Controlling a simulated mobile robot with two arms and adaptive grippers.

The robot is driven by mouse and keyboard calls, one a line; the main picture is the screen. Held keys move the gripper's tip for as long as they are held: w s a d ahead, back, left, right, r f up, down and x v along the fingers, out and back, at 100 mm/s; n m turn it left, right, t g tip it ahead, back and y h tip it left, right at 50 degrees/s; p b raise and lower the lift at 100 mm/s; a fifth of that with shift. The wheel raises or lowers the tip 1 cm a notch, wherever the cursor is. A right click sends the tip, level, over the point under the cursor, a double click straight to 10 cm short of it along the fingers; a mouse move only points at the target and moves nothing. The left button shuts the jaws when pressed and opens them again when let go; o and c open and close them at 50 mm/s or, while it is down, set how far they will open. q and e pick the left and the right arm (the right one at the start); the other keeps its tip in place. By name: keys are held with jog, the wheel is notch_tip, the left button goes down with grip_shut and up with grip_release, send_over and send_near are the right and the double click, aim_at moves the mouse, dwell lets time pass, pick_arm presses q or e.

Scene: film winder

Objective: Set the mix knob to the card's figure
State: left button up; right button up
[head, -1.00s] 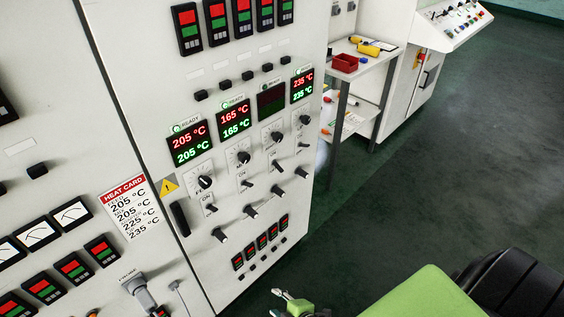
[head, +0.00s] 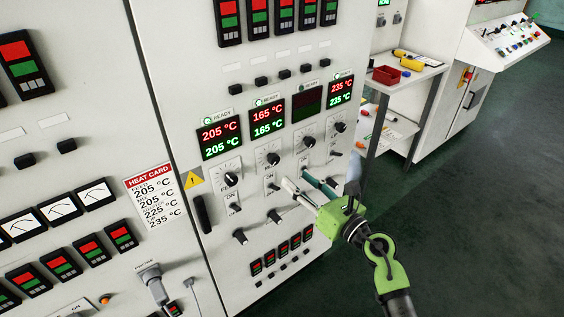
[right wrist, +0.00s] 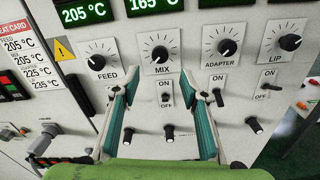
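The black mix knob (head: 273,159) is on the white panel, second in a row of dials. It also shows in the right wrist view (right wrist: 160,54), above the label MIX. The display above it (head: 267,118) reads 165 °C in red and in green. The heat card (head: 154,197) lists 205, 205, 225 and 235 °C from top to bottom; its second line is mix by order, its small names are hard to read. My right gripper (head: 296,177) is open and empty, below and in front of the mix knob, apart from it. My left gripper is out of view.
The feed knob (right wrist: 97,62) is left of the mix knob; the adapter knob (right wrist: 227,47) and lip knob (right wrist: 290,42) are right. An on/off switch (right wrist: 166,101) and black levers (right wrist: 169,132) stick out below. A shelf cart (head: 405,72) stands right of the panel.

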aim_at(276, 161)
jog(key=x, duration=1)
jog(key=shift+w, duration=0.1)
jog(key=c, duration=1.1)
